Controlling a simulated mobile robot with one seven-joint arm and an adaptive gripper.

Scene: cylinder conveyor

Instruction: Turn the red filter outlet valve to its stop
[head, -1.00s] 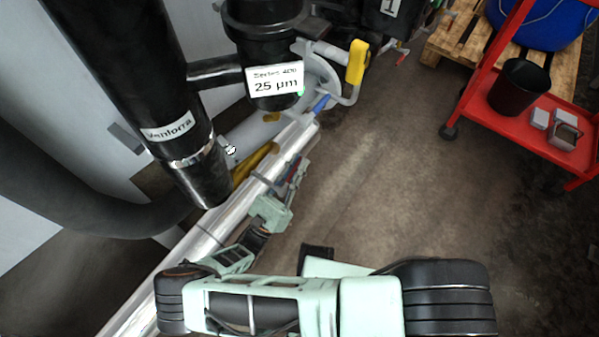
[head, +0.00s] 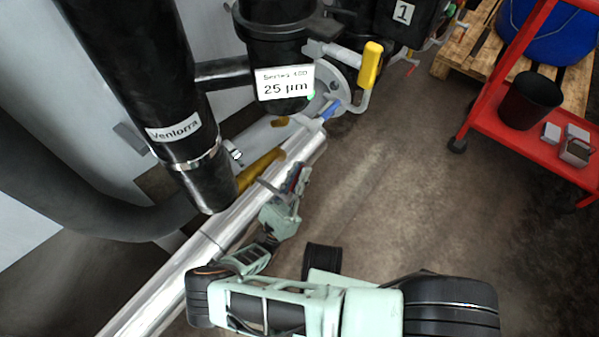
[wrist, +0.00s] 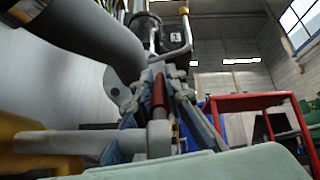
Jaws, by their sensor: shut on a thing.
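The red valve handle (wrist: 158,92) stands upright between the fingers of my gripper (wrist: 157,108) in the wrist view. The fingers are shut on it, one on each side. Its lower end meets a grey stem, which joins a grey horizontal part (wrist: 60,141) on the left. In the head view my gripper (head: 294,181) is beside the shiny metal pipe (head: 255,203), below the black filter housing (head: 277,52) labelled 25 µm. Only a small bit of red shows between the fingers there; the fingers hide most of the handle.
A yellow-handled lever (head: 371,66) and a blue handle (head: 331,109) are above my gripper. A black hose column (head: 140,75) marked Venlorra is at left. A red cart (head: 515,141) with a black bin (head: 530,100) stands at right. The floor between is clear.

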